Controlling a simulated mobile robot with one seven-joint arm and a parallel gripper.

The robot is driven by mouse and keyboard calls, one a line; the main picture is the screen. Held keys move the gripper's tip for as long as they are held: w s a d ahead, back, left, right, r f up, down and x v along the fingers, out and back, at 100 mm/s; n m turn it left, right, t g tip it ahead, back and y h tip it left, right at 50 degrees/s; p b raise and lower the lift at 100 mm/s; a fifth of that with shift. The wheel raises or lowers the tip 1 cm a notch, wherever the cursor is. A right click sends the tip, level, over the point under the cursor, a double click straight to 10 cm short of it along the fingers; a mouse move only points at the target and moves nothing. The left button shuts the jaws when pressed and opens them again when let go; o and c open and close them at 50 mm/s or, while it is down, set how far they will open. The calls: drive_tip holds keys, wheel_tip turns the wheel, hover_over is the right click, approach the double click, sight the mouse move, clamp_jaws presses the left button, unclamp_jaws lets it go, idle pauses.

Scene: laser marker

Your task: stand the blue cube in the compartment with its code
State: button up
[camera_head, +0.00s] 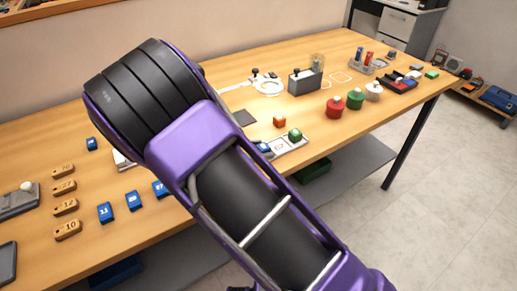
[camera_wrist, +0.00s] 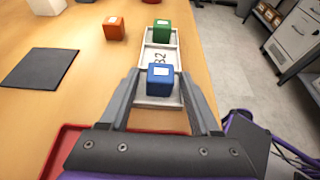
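The blue cube (camera_wrist: 160,79) has a white label on top, too small to read. It is upright at the near end of a white compartment tray (camera_wrist: 174,60) in the wrist view; I cannot tell if it touches the floor. The tray's middle compartment shows the code "B2". A green cube (camera_wrist: 162,30) stands in its far compartment. My gripper (camera_wrist: 159,76) is open, one finger on each side of the blue cube with gaps showing. In the head view my arm hides the gripper; the blue cube (camera_head: 264,148) shows at the left end of the tray (camera_head: 290,147), with the green cube (camera_head: 295,135).
An orange cube (camera_wrist: 114,28) and a dark mat (camera_wrist: 40,68) lie left of the tray. A red edge (camera_wrist: 62,150) shows close by at lower left. Red (camera_head: 334,107) and green (camera_head: 355,99) weights stand farther right. The tray is near the table's front edge.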

drive_tip(key=shift+o, duration=0.3)
drive_tip(key=shift+s+a+r, duration=0.1)
drive_tip(key=shift+a, duration=0.1)
drive_tip(key=p+v, duration=0.1)
drive_tip(key=v, duration=1.6)
drive_tip(key=shift+s, duration=0.1)
drive_tip(key=shift+d, duration=0.1)
